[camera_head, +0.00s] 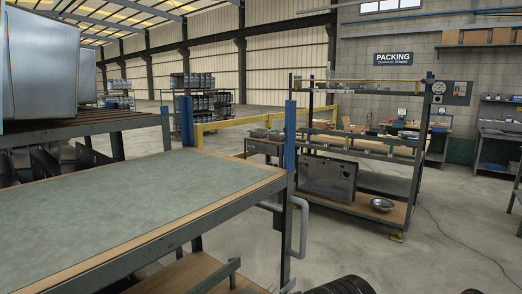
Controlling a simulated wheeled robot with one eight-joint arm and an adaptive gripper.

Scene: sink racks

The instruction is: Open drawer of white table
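No table that is plainly white, and no drawer that I can make out for sure, shows in the head view. The nearest table is a bench (130,205) with a pale grey-green top, a wood rim and a dark metal frame, filling the lower left. A bent grey handle-like bar (303,228) stands at its right end. A small, low table (265,147) stands farther back, beyond the blue posts; it is too small to tell whether it has a drawer. My gripper is not in view.
A shelf rack (360,170) stands right of centre, with a metal box (327,181) and a steel bowl (382,205) on its lower shelf. Dark ribbed round shapes (343,286) lie at the bottom edge. A cable (465,245) crosses the open floor at right.

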